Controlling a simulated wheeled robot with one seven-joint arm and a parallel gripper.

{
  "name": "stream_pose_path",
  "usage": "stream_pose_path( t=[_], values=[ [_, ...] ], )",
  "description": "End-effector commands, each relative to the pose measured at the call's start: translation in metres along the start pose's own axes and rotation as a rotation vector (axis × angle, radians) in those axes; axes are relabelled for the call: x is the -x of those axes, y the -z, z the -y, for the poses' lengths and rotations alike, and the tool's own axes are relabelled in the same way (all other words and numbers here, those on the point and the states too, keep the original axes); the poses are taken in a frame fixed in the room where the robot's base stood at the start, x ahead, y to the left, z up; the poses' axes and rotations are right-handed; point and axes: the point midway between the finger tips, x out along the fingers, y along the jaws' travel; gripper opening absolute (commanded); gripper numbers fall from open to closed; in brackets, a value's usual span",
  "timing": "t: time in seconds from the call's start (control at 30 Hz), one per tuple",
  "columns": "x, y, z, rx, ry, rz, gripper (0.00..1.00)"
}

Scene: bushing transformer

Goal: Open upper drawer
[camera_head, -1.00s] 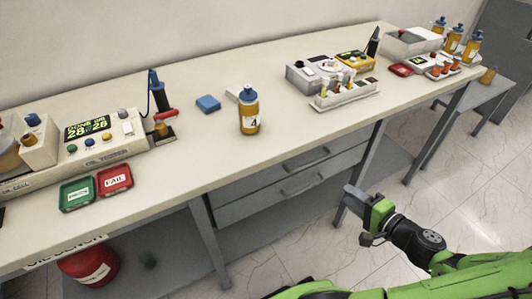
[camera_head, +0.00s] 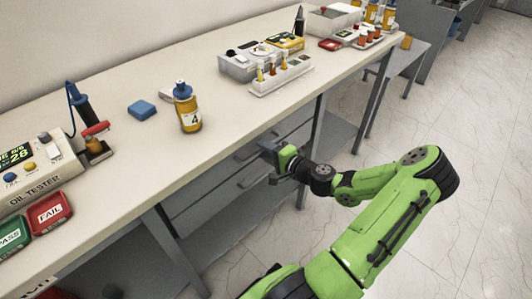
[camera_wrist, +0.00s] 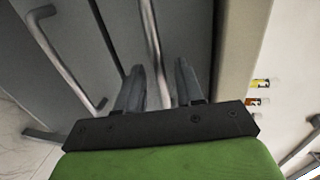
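The grey upper drawer (camera_head: 293,124) sits under the workbench, its front looking flush with the unit. Its metal bar handle (camera_wrist: 150,30) runs between my two fingers in the wrist view. My gripper (camera_wrist: 158,85) is open, with one finger on each side of this bar and gaps visible beside it. In the head view my gripper (camera_head: 272,160) is at the drawer fronts and hides part of the upper handle. The lower drawer (camera_head: 205,208) is below, and its handle (camera_wrist: 65,60) shows at the left in the wrist view.
The workbench top (camera_head: 130,165) overhangs the drawers; its edge (camera_wrist: 240,50) is close on the right in the wrist view. A bottle marked 4 (camera_head: 190,115) and a vial rack (camera_head: 282,75) stand above. The tiled floor (camera_head: 460,240) at the right is clear.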

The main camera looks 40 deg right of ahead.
Motion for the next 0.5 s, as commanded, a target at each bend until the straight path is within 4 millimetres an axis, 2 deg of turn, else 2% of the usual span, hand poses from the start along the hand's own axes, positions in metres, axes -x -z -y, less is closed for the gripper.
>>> stream_pose_path(
  t=[0.23,0.4,0.5],
  values=[
    [-0.0015,-0.0003,0.0005,0.000,0.000,0.001,0.37],
    [-0.0013,-0.0003,0.0004,0.000,0.000,0.001,0.11],
    [-0.0012,-0.0003,0.0004,0.000,0.000,0.001,0.00]
  ],
)
